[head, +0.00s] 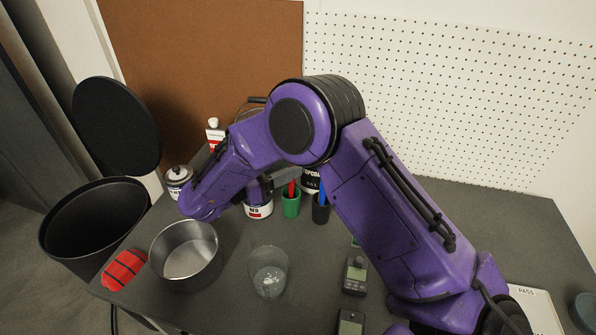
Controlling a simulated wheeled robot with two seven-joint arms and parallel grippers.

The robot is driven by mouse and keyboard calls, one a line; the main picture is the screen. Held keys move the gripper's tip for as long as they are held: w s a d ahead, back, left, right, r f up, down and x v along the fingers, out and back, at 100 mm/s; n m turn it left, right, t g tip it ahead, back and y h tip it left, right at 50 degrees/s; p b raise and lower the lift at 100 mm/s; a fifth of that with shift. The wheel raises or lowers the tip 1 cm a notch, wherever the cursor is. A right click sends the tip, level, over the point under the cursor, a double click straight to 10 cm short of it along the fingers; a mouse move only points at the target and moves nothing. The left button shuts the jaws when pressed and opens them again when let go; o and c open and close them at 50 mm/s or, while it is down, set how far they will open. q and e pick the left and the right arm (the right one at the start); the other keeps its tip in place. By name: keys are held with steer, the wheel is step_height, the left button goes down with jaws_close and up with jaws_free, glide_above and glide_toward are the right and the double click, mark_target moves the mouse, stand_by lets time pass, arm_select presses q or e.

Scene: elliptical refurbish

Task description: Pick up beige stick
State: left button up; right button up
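No beige stick can be made out in the head view; my purple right arm covers much of the back of the table. This arm comes in from the right and bends over the table. What looks like part of my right gripper (285,173) shows as a grey piece under the elbow, near the green cup (291,207). Its fingertips are hidden, so I cannot tell whether it is open or shut. A red item (291,188) stands in the green cup. A dark cup (320,212) with a blue item stands beside it. My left gripper is out of view.
A metal pot (186,251), a clear cup (268,271) and a red striped item (125,270) are at the front left. Paint cans (259,209) and a white bottle (214,133) stand behind. Dark handheld devices (355,276) lie at the front. An open bin (92,221) stands left.

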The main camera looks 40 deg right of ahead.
steer(key=shift+m+g, duration=0.5)
steer(key=shift+m, duration=0.2)
steer(key=d+p, duration=0.1)
steer(key=d, duration=0.2)
steer(key=s+d+p, duration=0.1)
steer(key=d, duration=0.3)
steer(key=s+d+p, duration=0.1)
steer(key=d, duration=0.2)
steer(key=shift+d+r+p, duration=0.15)
steer(key=shift+r+p, duration=0.1)
steer(key=shift+p, duration=0.05)
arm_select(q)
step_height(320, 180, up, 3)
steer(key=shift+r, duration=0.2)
arm_select(e)
jaws_close()
